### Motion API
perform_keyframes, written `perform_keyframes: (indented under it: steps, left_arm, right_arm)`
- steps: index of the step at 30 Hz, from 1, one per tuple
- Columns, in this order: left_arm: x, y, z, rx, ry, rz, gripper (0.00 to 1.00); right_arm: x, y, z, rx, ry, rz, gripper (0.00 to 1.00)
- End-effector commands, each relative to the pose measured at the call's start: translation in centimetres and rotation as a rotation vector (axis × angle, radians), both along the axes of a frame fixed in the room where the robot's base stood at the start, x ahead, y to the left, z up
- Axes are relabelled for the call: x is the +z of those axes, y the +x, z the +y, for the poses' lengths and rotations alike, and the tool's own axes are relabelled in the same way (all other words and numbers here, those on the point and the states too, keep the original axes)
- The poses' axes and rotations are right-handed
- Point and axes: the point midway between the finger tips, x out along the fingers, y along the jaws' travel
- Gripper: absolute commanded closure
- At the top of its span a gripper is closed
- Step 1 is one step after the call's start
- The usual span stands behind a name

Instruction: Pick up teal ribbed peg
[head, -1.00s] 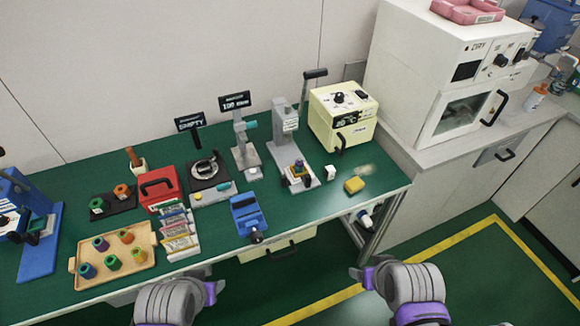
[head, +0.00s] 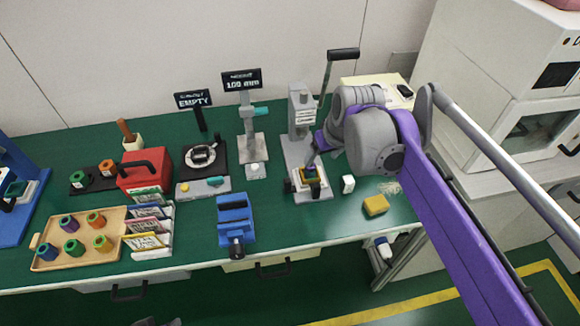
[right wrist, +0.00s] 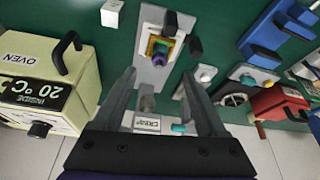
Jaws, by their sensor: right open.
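I cannot pick out the teal ribbed peg for certain. A small stack with coloured layers and a purple top (head: 310,174) sits in the fixture at the foot of a grey press stand (head: 300,112). The right wrist view shows the stack's green, orange, yellow and purple parts (right wrist: 160,48). A wooden tray (head: 42,264) at the left holds several ribbed pegs, including a purple one with a teal rim (head: 69,222) and a green one (head: 73,248). My right gripper (right wrist: 158,82) is open and empty, beside the press stand near the stack. My left gripper is out of view.
A yellow sponge (head: 376,205) and a white block (head: 348,184) lie just right of the press. The cream oven (right wrist: 50,70) stands close by. A blue vise (head: 235,218) and a red box (head: 148,176) are further left.

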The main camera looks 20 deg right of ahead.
Motion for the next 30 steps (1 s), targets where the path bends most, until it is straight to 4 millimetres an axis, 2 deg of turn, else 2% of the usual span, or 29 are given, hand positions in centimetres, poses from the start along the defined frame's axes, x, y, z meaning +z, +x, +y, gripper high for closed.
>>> perform_keyframes:
  steps: [5,12,20,30]
  left_arm:
    - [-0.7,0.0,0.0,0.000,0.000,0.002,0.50]
    - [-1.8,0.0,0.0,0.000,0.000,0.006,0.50]
    - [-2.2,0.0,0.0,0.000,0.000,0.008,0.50]
    - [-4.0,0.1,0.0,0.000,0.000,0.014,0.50]
  right_arm:
    - [-0.7,0.8,-0.5,-0.001,0.000,0.002,0.26]
    - [-4.2,2.2,-0.5,0.000,0.000,0.002,0.26]
    - [-5.7,3.0,-0.6,-0.001,0.000,0.002,0.26]
    - [-9.8,5.1,-0.8,0.000,0.000,0.002,0.26]
